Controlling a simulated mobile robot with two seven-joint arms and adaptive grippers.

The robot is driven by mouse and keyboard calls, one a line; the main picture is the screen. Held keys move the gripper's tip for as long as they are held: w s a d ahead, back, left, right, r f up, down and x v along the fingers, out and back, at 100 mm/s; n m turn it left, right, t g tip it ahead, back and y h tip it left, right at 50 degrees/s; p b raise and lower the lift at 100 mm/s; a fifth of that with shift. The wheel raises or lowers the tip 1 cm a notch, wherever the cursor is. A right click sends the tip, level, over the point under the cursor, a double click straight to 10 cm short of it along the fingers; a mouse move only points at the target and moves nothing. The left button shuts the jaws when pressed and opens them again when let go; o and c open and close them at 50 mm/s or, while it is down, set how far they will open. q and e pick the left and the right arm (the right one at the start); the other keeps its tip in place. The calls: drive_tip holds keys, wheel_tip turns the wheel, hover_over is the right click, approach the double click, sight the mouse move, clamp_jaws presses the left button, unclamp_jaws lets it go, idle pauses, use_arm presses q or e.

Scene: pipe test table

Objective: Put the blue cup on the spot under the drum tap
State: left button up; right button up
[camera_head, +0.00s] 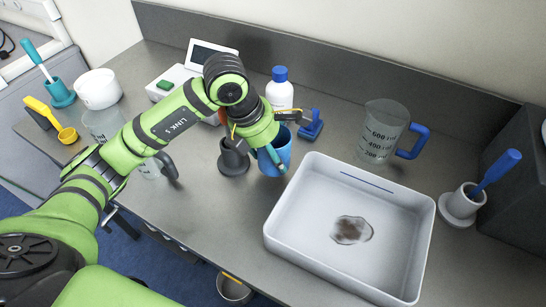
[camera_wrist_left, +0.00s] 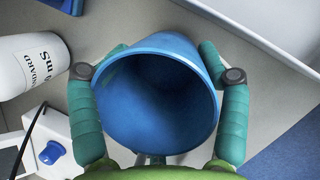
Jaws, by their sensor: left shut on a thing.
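The blue cup (camera_head: 268,163) is in my left gripper (camera_head: 276,148), near the middle of the table and left of the white tray. In the left wrist view the cup (camera_wrist_left: 160,50) has its wide open mouth toward the camera, and its inside looks empty. The teal fingers of the left gripper (camera_wrist_left: 156,75) press on it from both sides. Part of the cup is hidden by the arm in the head view. I cannot tell whether its base touches the table. The drum tap and the spot under it cannot be made out. My right gripper is not in view.
A white tray (camera_head: 285,243) with a brown stain stands right of the cup. A dark grey holder (camera_head: 233,160) stands close on the left. A blue-capped white bottle (camera_head: 279,92) and a blue stand (camera_head: 311,126) are behind. A measuring jug (camera_head: 381,132) stands farther right.

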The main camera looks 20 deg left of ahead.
use_arm(q)
drive_tip(key=shift+f, duration=1.75)
drive_tip(key=shift+f, duration=0.15)
drive_tip(key=o, duration=1.3)
